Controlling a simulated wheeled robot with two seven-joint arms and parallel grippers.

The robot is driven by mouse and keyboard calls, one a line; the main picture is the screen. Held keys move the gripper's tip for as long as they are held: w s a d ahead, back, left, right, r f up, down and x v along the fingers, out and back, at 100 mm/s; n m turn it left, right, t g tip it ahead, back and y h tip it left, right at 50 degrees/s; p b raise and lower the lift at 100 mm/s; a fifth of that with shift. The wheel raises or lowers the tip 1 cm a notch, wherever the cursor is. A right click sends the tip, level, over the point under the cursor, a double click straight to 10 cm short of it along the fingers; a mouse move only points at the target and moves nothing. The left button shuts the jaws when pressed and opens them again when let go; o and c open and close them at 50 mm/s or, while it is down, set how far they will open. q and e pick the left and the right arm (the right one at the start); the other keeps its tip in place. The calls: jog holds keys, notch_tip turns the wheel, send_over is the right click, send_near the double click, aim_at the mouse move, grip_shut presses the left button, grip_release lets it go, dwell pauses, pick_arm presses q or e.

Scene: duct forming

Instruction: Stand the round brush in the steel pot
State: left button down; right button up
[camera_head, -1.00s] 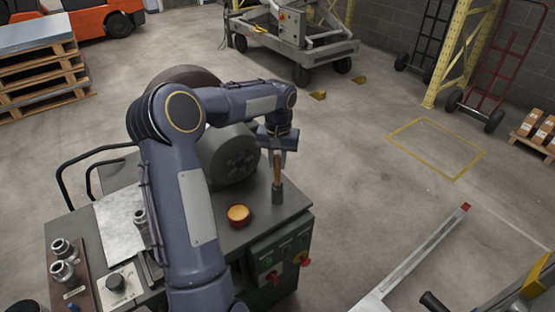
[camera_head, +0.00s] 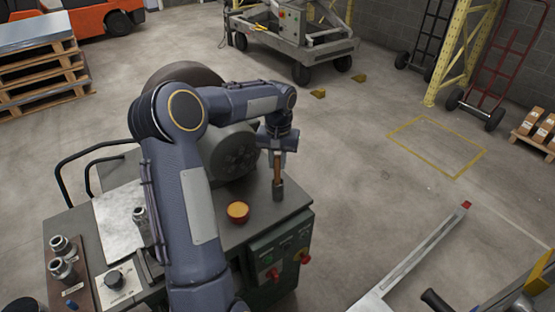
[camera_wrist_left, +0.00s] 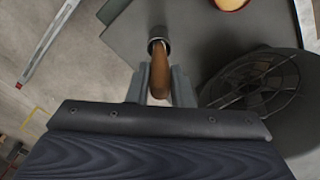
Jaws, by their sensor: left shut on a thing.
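The round brush (camera_head: 277,166) shows as a brown wooden handle, nearly upright, and its lower end is hidden. My left gripper (camera_head: 277,152) is shut on the handle. The handle's lower end meets a small grey steel cylinder, which looks like the steel pot (camera_head: 278,190), near the right edge of the green machine's top. In the left wrist view the handle (camera_wrist_left: 160,75) runs between the fingers (camera_wrist_left: 160,88) into the ring-shaped rim of the pot (camera_wrist_left: 158,41). I cannot tell whether the brush touches the pot's bottom. My right gripper is out of view.
A red and yellow round bowl or knob (camera_head: 238,212) sits left of the pot. A large grey drum (camera_head: 230,155) stands just behind it. Several steel fittings (camera_head: 62,258) stand at the far left of the machine top.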

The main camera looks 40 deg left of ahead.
pick_arm(q)
jog(key=shift+f+b, duration=0.35)
jog(key=shift+f, duration=0.3)
jog(key=c, duration=1.2)
grip_release()
jog(key=shift+r, duration=3.9)
jog(key=shift+d, duration=0.1)
